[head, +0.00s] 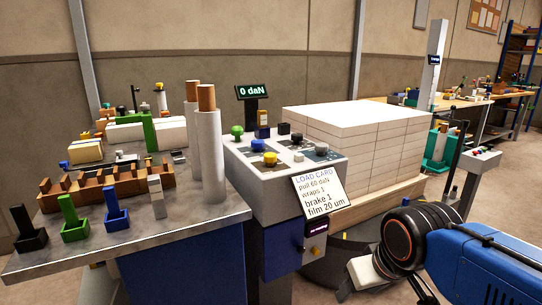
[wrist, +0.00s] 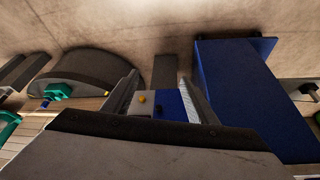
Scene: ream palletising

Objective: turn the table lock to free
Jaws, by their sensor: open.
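The blue control box (head: 283,248) hangs below the grey console. It has a small black knob (head: 301,248), a yellow piece (head: 313,251) and a small lit display (head: 318,228). I cannot tell which part is the table lock or how it is set. In the wrist view the blue box (wrist: 171,104) shows between the fingers of my gripper (wrist: 162,88), with a yellow knob (wrist: 142,97) and a dark knob (wrist: 158,108). The gripper is open and empty, apart from the knobs. In the head view its fingers are not clear; my blue arm is at the right.
The grey console (head: 245,155) carries several coloured knobs and a load card (head: 318,196). A workbench (head: 130,225) with a blue cabinet (wrist: 240,85) stands close beside the box.

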